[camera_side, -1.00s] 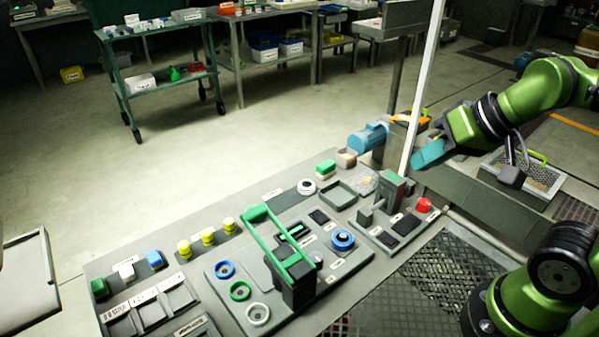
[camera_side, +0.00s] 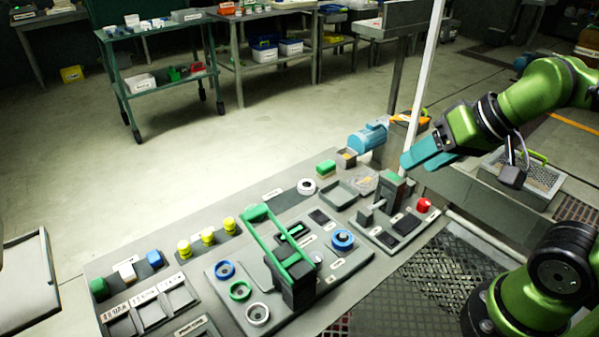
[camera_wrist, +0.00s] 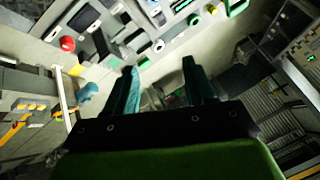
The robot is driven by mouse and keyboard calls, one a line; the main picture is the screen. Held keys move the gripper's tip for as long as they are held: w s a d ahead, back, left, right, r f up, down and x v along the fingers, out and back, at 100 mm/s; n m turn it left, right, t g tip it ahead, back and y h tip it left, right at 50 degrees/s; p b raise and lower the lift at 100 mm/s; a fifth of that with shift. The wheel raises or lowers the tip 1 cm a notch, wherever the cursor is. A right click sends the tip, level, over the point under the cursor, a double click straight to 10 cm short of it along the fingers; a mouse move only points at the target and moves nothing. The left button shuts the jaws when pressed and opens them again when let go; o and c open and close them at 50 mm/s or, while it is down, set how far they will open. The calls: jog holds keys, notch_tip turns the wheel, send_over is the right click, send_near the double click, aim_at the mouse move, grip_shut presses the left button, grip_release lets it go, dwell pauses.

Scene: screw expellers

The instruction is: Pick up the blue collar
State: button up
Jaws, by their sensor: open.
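A blue ring-shaped collar (camera_side: 224,270) lies flat on the grey fixture plate at the front left, in line with a green ring (camera_side: 240,290) and a white ring (camera_side: 258,314). In the wrist view my gripper (camera_wrist: 160,67) shows a clear gap between the fingers.
A green-handled frame (camera_side: 280,245) stands upright between the two blue rings. A white post (camera_side: 425,85) rises close to my gripper. A red button (camera_side: 423,205) and a dark block on a small plate lie below it. A blue motor (camera_side: 368,137) is at the bench's far end.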

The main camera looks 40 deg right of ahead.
jog(key=o, duration=0.3)
jog(key=shift+f, duration=0.1)
jog(key=n+g+h, duration=0.2)
jog(key=n+g, duration=0.5)
jog(key=n, duration=0.2)
send_over(343, 236)
notch_tip(343, 236, down, 5)
notch_tip(343, 236, down, 16)
jog(key=shift+f, duration=0.15)
